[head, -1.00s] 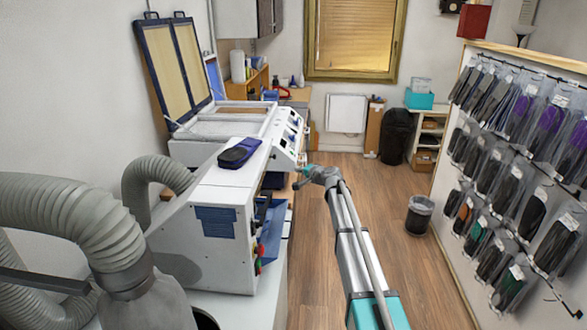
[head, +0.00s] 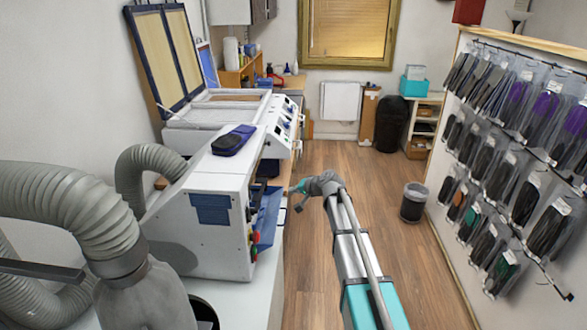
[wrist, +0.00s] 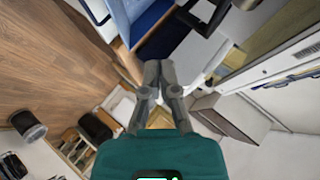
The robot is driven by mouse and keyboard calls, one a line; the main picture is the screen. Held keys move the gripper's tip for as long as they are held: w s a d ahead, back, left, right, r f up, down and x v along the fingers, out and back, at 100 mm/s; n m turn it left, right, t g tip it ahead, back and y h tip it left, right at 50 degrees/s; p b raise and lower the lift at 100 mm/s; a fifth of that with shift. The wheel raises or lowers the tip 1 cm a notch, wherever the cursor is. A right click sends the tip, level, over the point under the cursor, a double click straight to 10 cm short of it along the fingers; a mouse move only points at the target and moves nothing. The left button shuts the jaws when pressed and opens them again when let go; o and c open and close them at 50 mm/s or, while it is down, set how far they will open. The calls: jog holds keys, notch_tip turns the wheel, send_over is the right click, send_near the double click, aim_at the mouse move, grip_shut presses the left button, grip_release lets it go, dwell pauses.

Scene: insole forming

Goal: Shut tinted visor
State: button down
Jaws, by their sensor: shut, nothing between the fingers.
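The tinted visor (head: 268,214) is a blue see-through panel on the right side of the white box-shaped machine (head: 215,207). It stands out at an angle from the machine's side, so it looks open. In the wrist view a blue panel (wrist: 150,24) shows beyond the fingers, probably the same visor. My gripper (head: 299,197) is just right of the visor in the head view, apart from it in the picture. In the wrist view my gripper (wrist: 160,68) has its fingertips together with nothing between them. How far it is from the visor in depth is hard to tell.
A dark blue object (head: 233,140) lies on the machine top. Thick grey hoses (head: 70,210) are at the left. A machine with a raised framed lid (head: 168,58) stands behind. A grey bin (head: 413,202) and a rack of packaged insoles (head: 520,150) are right. Wooden floor between is clear.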

jog(key=s+d+f+n+g+h, duration=0.1)
jog(key=s+d+f+g+h, duration=0.1)
jog(key=s, duration=1)
jog(key=s+d+f+n+g+h+b, duration=0.1)
jog(key=s+d+f+g+h, duration=0.2)
jog(key=s, duration=0.8)
jog(key=s+d+f+n+g+h, duration=0.2)
jog(key=s+d+f+g+h, duration=0.1)
jog(key=s, duration=0.9)
notch_tip(320, 180, down, 3)
jog(key=shift+s+d+r+b, duration=0.2)
jog(key=shift+s+d+b, duration=0.15)
jog(key=shift+d, duration=0.45)
jog(key=shift+w, duration=0.1)
